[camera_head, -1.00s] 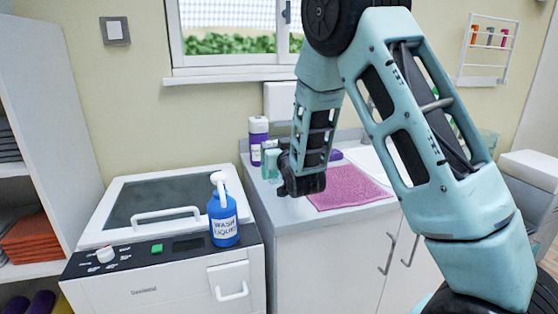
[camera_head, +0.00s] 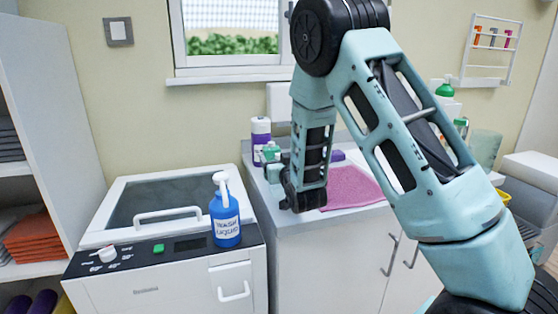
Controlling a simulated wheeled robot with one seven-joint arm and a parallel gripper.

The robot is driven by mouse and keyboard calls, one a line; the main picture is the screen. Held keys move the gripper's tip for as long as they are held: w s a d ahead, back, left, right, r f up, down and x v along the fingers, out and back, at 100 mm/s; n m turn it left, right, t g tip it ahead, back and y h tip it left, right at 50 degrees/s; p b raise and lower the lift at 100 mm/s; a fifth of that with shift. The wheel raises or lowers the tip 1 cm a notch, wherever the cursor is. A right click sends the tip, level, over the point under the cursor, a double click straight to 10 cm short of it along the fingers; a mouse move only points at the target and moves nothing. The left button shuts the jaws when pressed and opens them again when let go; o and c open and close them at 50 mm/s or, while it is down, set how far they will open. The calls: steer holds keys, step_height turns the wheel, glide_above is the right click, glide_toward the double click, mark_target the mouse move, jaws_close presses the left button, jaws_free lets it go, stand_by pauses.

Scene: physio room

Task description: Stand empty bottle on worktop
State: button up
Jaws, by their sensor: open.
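A blue bottle (camera_head: 225,221) with a white pump top and a label reading "WASH LIQUID" stands upright on the control panel of the white machine (camera_head: 139,286). I cannot tell from outside whether it is empty. The worktop (camera_head: 262,201) lies to the right of the machine, with a white cabinet under it. My gripper (camera_head: 291,206) points down near the worktop's front left part, to the right of the blue bottle and apart from it. It is open; its fingers are dark and small in the view, and I see nothing between them.
A pink cloth (camera_head: 349,189) lies on the worktop, right of my gripper. A purple-and-white bottle (camera_head: 261,136) and small green-topped bottles (camera_head: 271,153) stand behind it. A green pump bottle (camera_head: 445,89) shows beyond my arm. The worktop's front left corner looks bare.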

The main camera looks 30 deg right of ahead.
steer(key=shift+r, duration=0.15)
steer(key=b+v, duration=0.1)
steer(key=v, duration=0.6)
steer(key=shift+s, duration=0.3)
steer(key=shift+a, duration=0.1)
